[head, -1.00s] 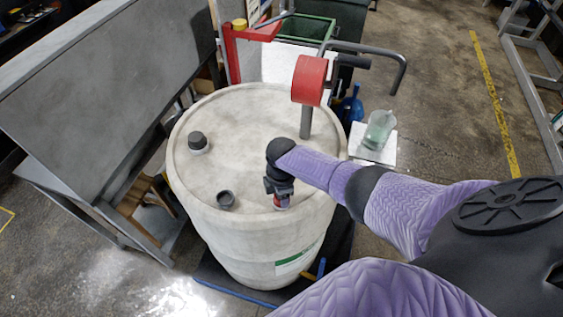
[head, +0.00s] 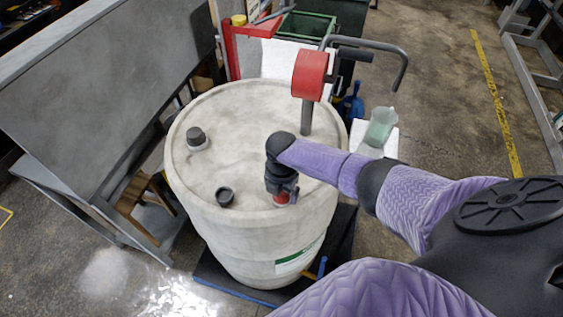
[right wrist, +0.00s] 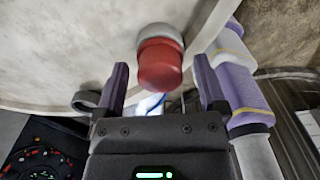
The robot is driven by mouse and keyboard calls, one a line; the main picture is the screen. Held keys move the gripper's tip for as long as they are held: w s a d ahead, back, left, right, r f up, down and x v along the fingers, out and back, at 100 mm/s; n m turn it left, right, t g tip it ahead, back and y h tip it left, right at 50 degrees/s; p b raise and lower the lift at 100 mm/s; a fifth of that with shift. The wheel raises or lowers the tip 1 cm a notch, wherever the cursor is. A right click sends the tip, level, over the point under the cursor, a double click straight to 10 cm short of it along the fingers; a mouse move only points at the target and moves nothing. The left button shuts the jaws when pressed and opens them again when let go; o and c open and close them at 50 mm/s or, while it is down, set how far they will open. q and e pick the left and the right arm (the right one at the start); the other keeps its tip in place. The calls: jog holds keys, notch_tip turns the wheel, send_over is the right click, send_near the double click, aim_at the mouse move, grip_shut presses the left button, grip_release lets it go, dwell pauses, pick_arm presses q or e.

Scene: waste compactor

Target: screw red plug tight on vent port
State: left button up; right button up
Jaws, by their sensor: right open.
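The red plug (head: 282,198) sits near the front rim of the white drum's top (head: 235,140). In the right wrist view the red plug (right wrist: 160,68) stands on a pale grey collar (right wrist: 160,33), which looks like the vent port. How far it is threaded in cannot be told. My right gripper (head: 281,192) is over the plug. In the right wrist view my right gripper (right wrist: 160,66) is open, with one finger on each side of the plug and a visible gap to both. My left gripper is not in view.
Two dark fittings, a taller grey cap (head: 196,138) and an open ring (head: 225,196), stand on the drum top to the left. A red cylinder with a bent handle (head: 309,75) rises at the back right. A grey sloped panel (head: 100,85) stands left.

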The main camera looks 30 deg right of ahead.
jog(key=n+b, duration=0.1)
jog(key=n, duration=0.4)
jog(key=shift+f+n, duration=0.15)
jog(key=shift+n, duration=0.25)
jog(key=shift+n+b, duration=0.4)
jog(key=shift+n, duration=0.3)
jog(key=n+b, duration=0.1)
jog(key=n, duration=0.3)
jog(key=shift+n, duration=0.8)
grip_shut()
jog(key=shift+r+m, duration=0.3)
jog(key=shift+m, duration=0.5)
jog(key=shift+m+p, duration=0.6)
jog(key=shift+m, duration=1)
jog(key=shift+f+m, duration=0.15)
jog(key=shift+m, duration=0.15)
